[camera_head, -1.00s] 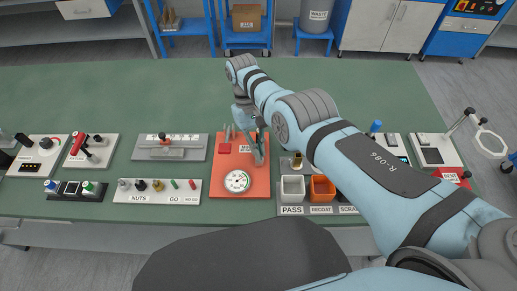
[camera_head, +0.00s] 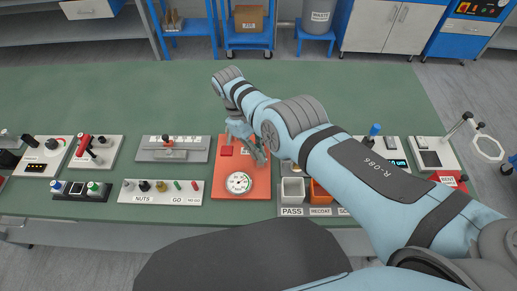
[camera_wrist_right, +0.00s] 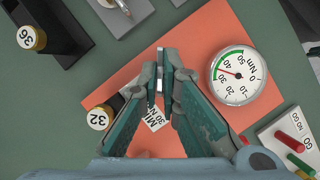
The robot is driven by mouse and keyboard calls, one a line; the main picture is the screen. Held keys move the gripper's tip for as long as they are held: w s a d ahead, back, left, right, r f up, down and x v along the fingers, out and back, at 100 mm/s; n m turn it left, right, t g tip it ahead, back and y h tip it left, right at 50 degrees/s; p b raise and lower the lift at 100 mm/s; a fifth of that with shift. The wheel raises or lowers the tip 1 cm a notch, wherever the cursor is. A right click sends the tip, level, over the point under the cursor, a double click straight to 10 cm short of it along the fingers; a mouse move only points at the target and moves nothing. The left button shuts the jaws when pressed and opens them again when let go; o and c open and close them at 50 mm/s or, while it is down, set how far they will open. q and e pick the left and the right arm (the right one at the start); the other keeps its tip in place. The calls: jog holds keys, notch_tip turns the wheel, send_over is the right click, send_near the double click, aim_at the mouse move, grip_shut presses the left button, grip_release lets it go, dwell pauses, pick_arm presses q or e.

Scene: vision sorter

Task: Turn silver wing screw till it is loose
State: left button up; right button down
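My right gripper (camera_head: 259,155) reaches down over the orange plate (camera_head: 230,192). In the right wrist view its two fingertips (camera_wrist_right: 162,75) are nearly together, with a thin upright silver piece (camera_wrist_right: 160,58) between them. This looks like a wing of the silver wing screw, seen edge on; the rest of it is hidden by the fingers. In the head view the gripper hides the screw. A round dial marked Nm (camera_wrist_right: 238,75) is on the same plate, with its needle near 30; it also shows in the head view (camera_head: 238,183). My left gripper is not in view.
A nuts and go/no-go rack (camera_head: 150,199) lies to the left, PASS and orange bins (camera_head: 292,190) to the right. The green table (camera_head: 110,85) is clear behind.

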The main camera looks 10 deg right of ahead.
dwell(0.3)
jog(key=c, duration=1.8)
grip_release()
